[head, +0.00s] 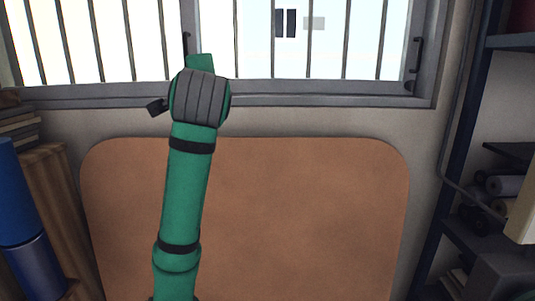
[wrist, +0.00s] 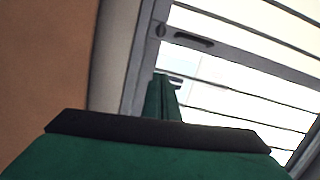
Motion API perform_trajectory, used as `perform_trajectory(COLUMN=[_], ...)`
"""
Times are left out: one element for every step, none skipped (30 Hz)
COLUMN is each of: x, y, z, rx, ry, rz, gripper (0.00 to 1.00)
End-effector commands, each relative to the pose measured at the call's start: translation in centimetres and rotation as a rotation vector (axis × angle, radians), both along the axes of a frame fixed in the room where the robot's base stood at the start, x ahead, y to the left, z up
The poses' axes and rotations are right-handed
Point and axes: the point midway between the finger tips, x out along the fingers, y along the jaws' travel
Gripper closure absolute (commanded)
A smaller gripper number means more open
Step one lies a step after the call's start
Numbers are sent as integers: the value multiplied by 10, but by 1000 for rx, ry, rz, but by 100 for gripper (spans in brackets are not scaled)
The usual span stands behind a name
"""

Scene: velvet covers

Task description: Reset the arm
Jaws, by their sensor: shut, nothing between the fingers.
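My green arm rises through the middle-left of the head view, with black bands and a grey ribbed joint near its top. My gripper (wrist: 162,98) shows in the wrist view as a narrow green piece beyond a wide green body with a black edge. Its fingers are together with nothing between them. In the head view the end of my arm is in front of the barred window (head: 265,40), above the brown board (head: 300,215). The ribbed joint hides part of the gripper there.
Dark shelves (head: 480,235) with rolls and boxes stand at the right. A blue cylinder (head: 25,225) and brown upright shapes (head: 58,205) are at the left. The window's grey frame (head: 330,97) runs behind my arm. The space in front of the board's right part looks clear.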

Motion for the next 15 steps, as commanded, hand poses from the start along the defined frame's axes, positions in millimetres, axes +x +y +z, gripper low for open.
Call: perform_trajectory(x=[6,9,14,17,21,26,29,32,36,38,40,42,44,45,45], y=[-1,-2,-4,-5,-6,-7,-8,-8,-8,-9,-10,-11,-12,-14,-16], z=[-15,-24,-36,-46,-58,-74,-87,-100,-118,-131,-144,-161,-174,-188,-205], rx=[-18,-31,-49,-64,-81,-106,-126,-146,-173,-193,-213,-239,-259,-279,-306], ry=[4,3,2,2,1,1,0,-2,-2,-5,-6,-8,-9,-9,-11], rz=[-9,-14,-22,-28,-34,-42,-47,-52,-57,-61,-65,-70,-73,-78,-83], gripper=[100,100,100,100,100,100,100,100,100,100,100,100,100,100,100])
